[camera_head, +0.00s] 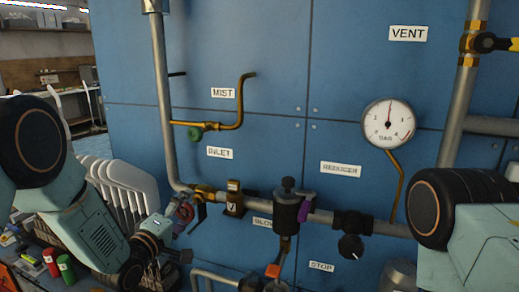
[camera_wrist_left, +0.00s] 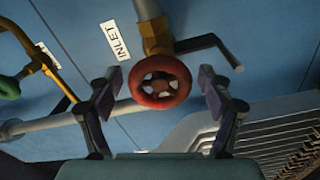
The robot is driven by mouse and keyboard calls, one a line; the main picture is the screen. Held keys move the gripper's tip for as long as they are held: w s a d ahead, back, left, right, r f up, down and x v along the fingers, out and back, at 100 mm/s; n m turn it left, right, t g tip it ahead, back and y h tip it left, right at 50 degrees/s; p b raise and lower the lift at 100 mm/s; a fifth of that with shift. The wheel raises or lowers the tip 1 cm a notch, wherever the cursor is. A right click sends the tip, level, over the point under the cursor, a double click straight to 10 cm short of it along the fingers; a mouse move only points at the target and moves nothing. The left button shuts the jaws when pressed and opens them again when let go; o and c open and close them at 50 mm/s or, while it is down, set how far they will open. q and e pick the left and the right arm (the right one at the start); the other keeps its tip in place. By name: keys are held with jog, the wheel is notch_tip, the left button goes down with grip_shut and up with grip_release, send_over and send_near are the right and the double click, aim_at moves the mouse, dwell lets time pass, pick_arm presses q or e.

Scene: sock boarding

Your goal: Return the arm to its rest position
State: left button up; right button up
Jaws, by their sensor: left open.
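My left arm (camera_head: 95,235) comes in from the left. Its gripper (camera_head: 175,232) is near a small red handwheel (camera_head: 184,211) at the left end of the horizontal pipe. In the left wrist view the left gripper (camera_wrist_left: 160,85) is open, one finger on each side of the red handwheel (camera_wrist_left: 162,70). The fingers appear apart from its rim; I cannot tell the depth between them. My right arm (camera_head: 450,215) shows at the right edge; its gripper is out of view.
A blue panel (camera_head: 290,60) carries pipes, a pressure gauge (camera_head: 388,123), a green knob (camera_head: 195,133), a black regulator (camera_head: 288,210) and a black valve knob (camera_head: 351,246). White boards (camera_head: 125,185) stand in a row beside the left arm. Red and green cylinders (camera_head: 66,268) sit at lower left.

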pick_arm(q)
jog(key=m, duration=0.4)
jog(key=shift+b, duration=0.4)
jog(key=m, duration=0.4)
jog(key=shift+b, duration=0.4)
